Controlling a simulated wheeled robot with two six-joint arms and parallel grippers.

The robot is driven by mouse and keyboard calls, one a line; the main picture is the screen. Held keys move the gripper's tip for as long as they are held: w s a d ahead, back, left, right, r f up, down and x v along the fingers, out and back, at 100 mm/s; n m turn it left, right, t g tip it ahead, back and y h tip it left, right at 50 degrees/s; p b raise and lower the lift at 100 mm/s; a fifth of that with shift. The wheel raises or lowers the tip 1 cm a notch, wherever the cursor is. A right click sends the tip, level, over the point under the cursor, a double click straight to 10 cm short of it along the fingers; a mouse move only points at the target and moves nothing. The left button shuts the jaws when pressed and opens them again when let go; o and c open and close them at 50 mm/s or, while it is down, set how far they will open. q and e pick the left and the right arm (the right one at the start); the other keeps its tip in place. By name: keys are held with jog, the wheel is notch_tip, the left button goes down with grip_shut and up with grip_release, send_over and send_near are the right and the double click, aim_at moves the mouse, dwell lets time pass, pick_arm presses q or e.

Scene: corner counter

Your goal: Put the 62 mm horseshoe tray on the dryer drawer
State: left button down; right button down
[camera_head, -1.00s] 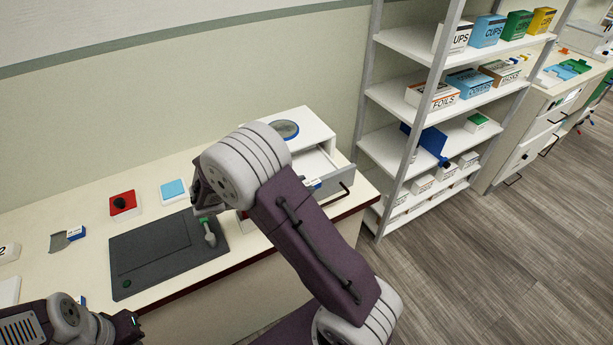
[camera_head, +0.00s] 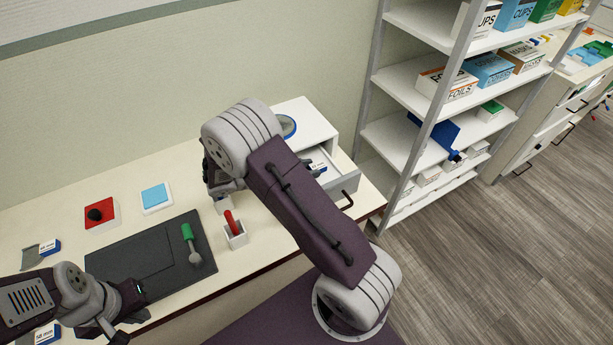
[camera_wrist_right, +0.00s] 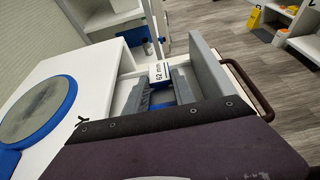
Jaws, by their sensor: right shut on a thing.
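The white dryer (camera_head: 317,122) stands on the counter with its grey-fronted drawer (camera_head: 345,187) pulled out. The drawer (camera_wrist_right: 212,68) also shows in the right wrist view. The 62 mm horseshoe tray shows its white "62" label block (camera_wrist_right: 160,72) with blue parts, inside or just above the drawer; contact with its floor cannot be told. My right gripper (camera_wrist_right: 165,88) is shut on the tray, its grey fingers beside the blue part. In the head view my right arm hides part of the dryer. My left gripper (camera_head: 128,308) is over the counter's front left, its jaws unclear.
A dark mat (camera_head: 135,260) holds a green-handled tool (camera_head: 190,245). A red-handled item stands in a white holder (camera_head: 237,238). Red (camera_head: 101,214) and blue (camera_head: 156,197) pads lie behind. Another labelled tray (camera_head: 47,249) lies left. A shelf rack (camera_head: 430,130) stands right of the counter.

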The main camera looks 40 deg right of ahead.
pick_arm(q)
jog(key=shift+w, duration=0.1)
pick_arm(e)
jog(key=shift+w+d+f, duration=0.1)
jog(key=shift+f, duration=0.1)
jog(key=f, duration=0.3)
jog(key=shift+s+f, duration=0.1)
jog(key=shift+s, duration=0.15)
pick_arm(q)
jog(key=shift+f, duration=0.1)
pick_arm(e)
jog(key=shift+w+f, duration=0.15)
jog(key=shift+f, duration=0.05)
jog(key=shift+f, duration=0.1)
jog(key=c, duration=1.1)
grip_release()
jog(key=shift+o, duration=0.2)
jog(key=shift+a+r, duration=0.25)
jog(key=v, duration=0.7)
jog(key=shift+a+b, duration=0.15)
jog(key=shift+b, duration=0.2)
pick_arm(q)
jog(key=shift+f, duration=0.2)
